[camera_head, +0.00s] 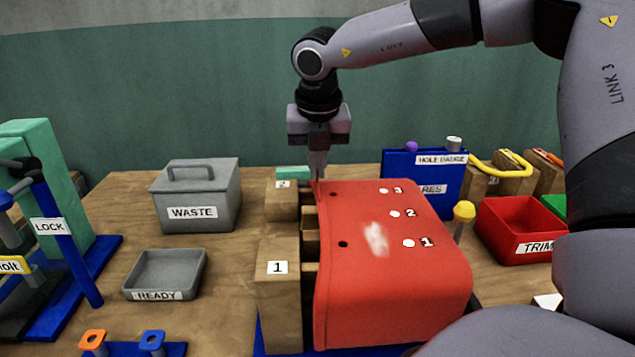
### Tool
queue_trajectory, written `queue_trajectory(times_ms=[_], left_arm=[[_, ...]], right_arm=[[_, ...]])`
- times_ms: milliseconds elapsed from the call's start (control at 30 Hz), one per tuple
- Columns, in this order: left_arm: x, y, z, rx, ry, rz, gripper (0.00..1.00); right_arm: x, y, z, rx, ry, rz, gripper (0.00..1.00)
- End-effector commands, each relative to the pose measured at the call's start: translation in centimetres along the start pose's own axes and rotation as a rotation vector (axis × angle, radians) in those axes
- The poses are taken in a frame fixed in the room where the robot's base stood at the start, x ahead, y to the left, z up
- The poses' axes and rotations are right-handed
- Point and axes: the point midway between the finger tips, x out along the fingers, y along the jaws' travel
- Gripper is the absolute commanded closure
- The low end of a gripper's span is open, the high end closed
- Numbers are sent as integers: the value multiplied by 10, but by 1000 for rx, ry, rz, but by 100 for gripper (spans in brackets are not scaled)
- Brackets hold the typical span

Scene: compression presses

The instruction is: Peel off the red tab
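A large red curved panel (375,285) rests on wooden blocks in the middle of the table. It has white spots numbered 1, 2 and 3, two dark holes and a whitish smear. My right gripper (318,178) points straight down at the panel's far left corner, beside the block marked 2. Its fingers look close together. A sliver of red shows at the fingertips, but I cannot tell whether it is the red tab or the panel's edge. No separate red tab can be made out. My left gripper is not in view.
A grey WASTE box (212,212) and a READY tray (165,277) stand left of the panel. A blue rack (400,175) and a red TRIM bin (500,220) stand to the right. A blue and green LOCK fixture (60,240) fills the far left.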

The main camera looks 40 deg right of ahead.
Motion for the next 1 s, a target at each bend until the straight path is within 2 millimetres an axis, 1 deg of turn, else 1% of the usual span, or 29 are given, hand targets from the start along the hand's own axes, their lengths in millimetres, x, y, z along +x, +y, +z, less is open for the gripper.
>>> queue_trajectory(times_ms=[367, 1000], left_arm=[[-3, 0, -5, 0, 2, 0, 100], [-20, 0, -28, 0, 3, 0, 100]], right_arm=[[-9, 0, 2, 0, -2, 1, 100], [-57, 0, 15, 0, -2, 0, 100]])
